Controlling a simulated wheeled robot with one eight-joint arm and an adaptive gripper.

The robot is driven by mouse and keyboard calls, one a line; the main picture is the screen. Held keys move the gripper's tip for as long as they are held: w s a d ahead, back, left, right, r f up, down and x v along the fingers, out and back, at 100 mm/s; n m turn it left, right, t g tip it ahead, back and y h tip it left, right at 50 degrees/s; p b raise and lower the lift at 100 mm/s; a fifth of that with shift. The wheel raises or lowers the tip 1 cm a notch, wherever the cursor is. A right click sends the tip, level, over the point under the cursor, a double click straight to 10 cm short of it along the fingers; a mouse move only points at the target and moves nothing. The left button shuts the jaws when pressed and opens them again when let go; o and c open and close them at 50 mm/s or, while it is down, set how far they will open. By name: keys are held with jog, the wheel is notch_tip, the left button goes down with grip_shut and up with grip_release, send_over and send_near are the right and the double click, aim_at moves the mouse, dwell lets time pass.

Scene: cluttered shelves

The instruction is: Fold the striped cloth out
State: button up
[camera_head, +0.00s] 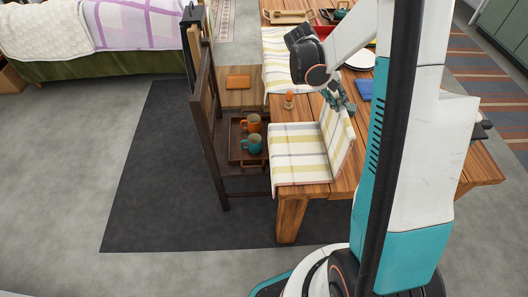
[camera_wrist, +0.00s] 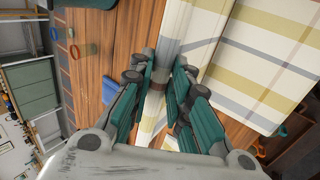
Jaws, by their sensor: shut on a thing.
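The striped cloth (camera_head: 298,157) is white with yellow and grey bands. Part of it lies flat at the near left end of the wooden table (camera_head: 292,208), and its right part rises as a raised flap (camera_head: 342,136). My gripper (camera_head: 341,102) is at the top of that flap, shut on its edge. In the wrist view the cloth (camera_wrist: 255,60) fills the upper right, and a fold of it runs between the fingers of my gripper (camera_wrist: 163,85). The exact pinch is partly hidden by the fingers.
A small orange object (camera_head: 289,99) stands on the table just beyond the cloth. A chair holds a tray (camera_head: 236,150) with an orange mug (camera_head: 251,123) and a teal mug (camera_head: 251,143). A white plate (camera_head: 360,60) and a blue item (camera_head: 364,89) lie farther right.

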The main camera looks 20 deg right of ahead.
jog(key=s+d+b, duration=0.1)
jog(key=s+d, duration=0.1)
jog(key=d, duration=0.5)
jog(key=shift+f, duration=0.45)
jog(key=shift+s, duration=0.1)
jog(key=s+d+f+b, duration=0.2)
jog(key=d+f+b, duration=0.2)
jog(key=d, duration=0.3)
jog(key=shift+s+d+f, duration=0.2)
jog(key=shift+d, duration=0.05)
